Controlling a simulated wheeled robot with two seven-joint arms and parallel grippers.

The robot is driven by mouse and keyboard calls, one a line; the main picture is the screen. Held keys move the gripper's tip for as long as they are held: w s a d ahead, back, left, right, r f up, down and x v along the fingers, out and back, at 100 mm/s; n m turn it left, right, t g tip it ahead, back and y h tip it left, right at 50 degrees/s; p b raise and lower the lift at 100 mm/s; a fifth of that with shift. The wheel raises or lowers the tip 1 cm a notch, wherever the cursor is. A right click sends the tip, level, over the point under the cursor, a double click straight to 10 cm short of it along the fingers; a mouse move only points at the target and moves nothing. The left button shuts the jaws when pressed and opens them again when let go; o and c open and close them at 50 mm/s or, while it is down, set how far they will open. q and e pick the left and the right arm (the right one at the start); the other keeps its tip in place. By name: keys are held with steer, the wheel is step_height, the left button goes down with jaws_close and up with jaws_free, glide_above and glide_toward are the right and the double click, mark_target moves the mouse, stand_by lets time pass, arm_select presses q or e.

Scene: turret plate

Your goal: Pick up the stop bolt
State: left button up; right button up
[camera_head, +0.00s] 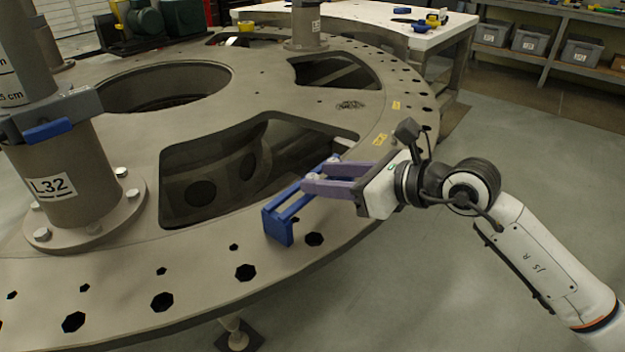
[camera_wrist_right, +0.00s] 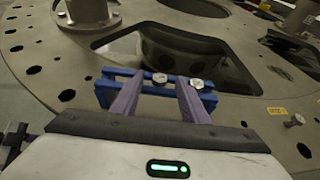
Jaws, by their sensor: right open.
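My right gripper (camera_head: 317,178) is open over the near rim of the turret plate, its two purple fingers reaching left to a blue slotted holder (camera_head: 278,222). In the right wrist view the gripper (camera_wrist_right: 160,82) has its fingers spread over the blue holder (camera_wrist_right: 103,92). A silver hex-headed bolt (camera_wrist_right: 160,78) shows between the fingertips, and a second bolt (camera_wrist_right: 196,83) shows just right of the right finger. I cannot tell which is the stop bolt, or whether the fingers touch either one. My left gripper is not in view.
The turret plate (camera_head: 205,252) has large cutouts and several rim holes. A post labelled L32 (camera_head: 52,187) stands at left. A white table (camera_head: 375,22) with small items stands behind.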

steer(key=shift+w+a+f, duration=0.15)
steer(key=shift+a, duration=0.05)
jaws_close()
